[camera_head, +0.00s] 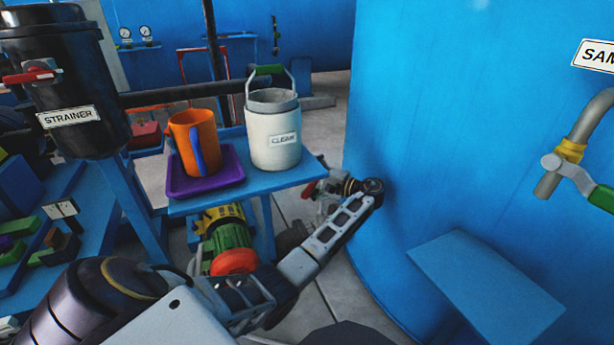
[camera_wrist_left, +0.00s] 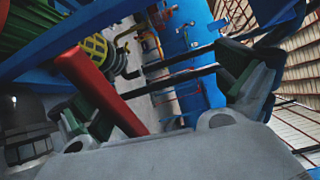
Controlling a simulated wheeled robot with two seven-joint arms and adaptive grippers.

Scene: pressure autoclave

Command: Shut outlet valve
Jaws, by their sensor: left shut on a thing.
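My left arm comes in from the lower left in the head view. My right gripper is not in view.
The blue tank (camera_head: 440,130) stands right of the valve, with a blue ledge (camera_head: 487,285). A blue stand (camera_head: 300,177) bears a purple tray (camera_head: 233,177), orange mug (camera_head: 190,135) and white canister (camera_head: 272,150). The green pump (camera_head: 228,237) is below. The black strainer (camera_head: 60,80) is at left.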

